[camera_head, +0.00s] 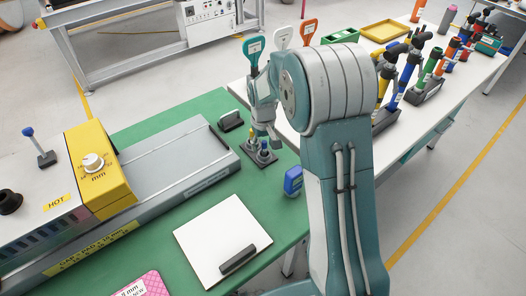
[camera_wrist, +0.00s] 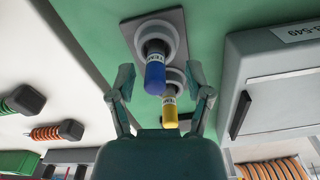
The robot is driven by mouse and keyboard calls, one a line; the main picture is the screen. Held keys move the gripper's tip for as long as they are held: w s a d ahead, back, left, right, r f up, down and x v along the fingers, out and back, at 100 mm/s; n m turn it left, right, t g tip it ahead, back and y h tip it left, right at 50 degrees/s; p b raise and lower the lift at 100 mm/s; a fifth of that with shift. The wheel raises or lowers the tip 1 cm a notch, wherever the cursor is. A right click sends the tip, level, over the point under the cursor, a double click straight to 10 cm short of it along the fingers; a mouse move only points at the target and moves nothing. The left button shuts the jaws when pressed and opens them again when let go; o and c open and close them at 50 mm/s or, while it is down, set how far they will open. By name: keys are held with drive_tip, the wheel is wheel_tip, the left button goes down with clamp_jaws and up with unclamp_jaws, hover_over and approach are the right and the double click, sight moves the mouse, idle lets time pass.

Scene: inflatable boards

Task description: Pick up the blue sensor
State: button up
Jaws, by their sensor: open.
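A blue cylindrical sensor (camera_wrist: 155,72) with a white label stands in a pale ring on a grey plate (camera_wrist: 178,18). A yellow one (camera_wrist: 169,112) stands beside it. In the head view the pair is small on a dark plate (camera_head: 266,160) on the green bench top, partly hidden by my gripper (camera_head: 262,136). My gripper (camera_wrist: 161,84) points down at them with its fingers spread, one on each side of the pair in the wrist view. It is open and empty. I cannot tell how far the fingertips are from the sensors.
A small blue box (camera_head: 293,181) stands at the green bench's right edge. A grey and yellow machine (camera_head: 95,165) is to the left, and a white board (camera_head: 215,235) lies in front. A white table (camera_head: 445,115) behind my arm holds several coloured tools in black stands.

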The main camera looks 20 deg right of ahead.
drive_tip(key=shift+d, duration=0.25)
clamp_jaws()
